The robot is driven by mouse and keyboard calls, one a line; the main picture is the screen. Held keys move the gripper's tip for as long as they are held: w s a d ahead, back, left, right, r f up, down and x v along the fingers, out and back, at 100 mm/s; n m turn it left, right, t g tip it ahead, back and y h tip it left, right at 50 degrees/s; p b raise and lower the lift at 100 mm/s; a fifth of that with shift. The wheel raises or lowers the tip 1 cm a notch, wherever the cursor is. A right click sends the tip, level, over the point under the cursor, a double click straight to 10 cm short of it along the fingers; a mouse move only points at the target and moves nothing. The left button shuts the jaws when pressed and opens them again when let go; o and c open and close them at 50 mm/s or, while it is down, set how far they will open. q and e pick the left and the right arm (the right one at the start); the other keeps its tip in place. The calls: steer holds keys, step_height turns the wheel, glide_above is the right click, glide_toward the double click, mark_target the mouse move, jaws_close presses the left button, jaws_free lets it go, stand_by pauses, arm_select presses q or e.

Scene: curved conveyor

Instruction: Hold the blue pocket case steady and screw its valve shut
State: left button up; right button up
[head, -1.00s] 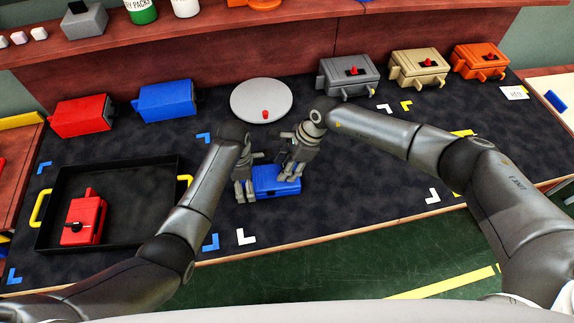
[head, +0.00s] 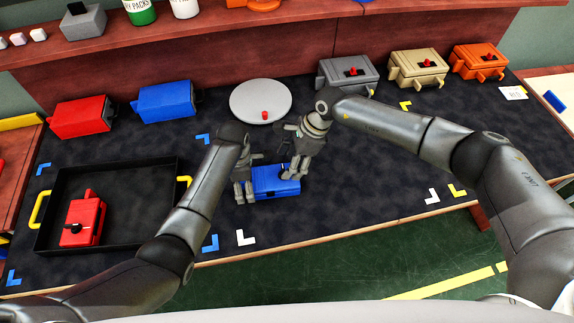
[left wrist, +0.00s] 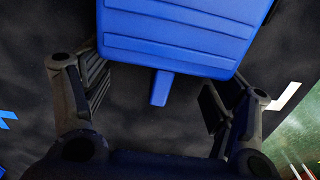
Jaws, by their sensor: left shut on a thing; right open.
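The blue pocket case (head: 272,186) lies on the dark mat in the middle of the table. My left gripper (head: 245,194) is shut on it at its left end. In the left wrist view the ridged blue case (left wrist: 180,35) with its small tab is at the top, the left gripper's fingers (left wrist: 158,95) on either side below. My right gripper (head: 292,172) is open at the case's right part, over its top. Whether it touches the case I cannot tell. The case's valve is hidden by the gripper.
A round grey plate (head: 245,91) with a red piece (head: 265,115) stands behind. A black tray (head: 120,172) with a red case (head: 83,222) is at left. Other cases line the back. The mat right of the grippers is clear.

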steer(key=v, duration=0.9)
arm_select(q)
steer(key=o, duration=1.3)
steer(key=shift+r, duration=0.1)
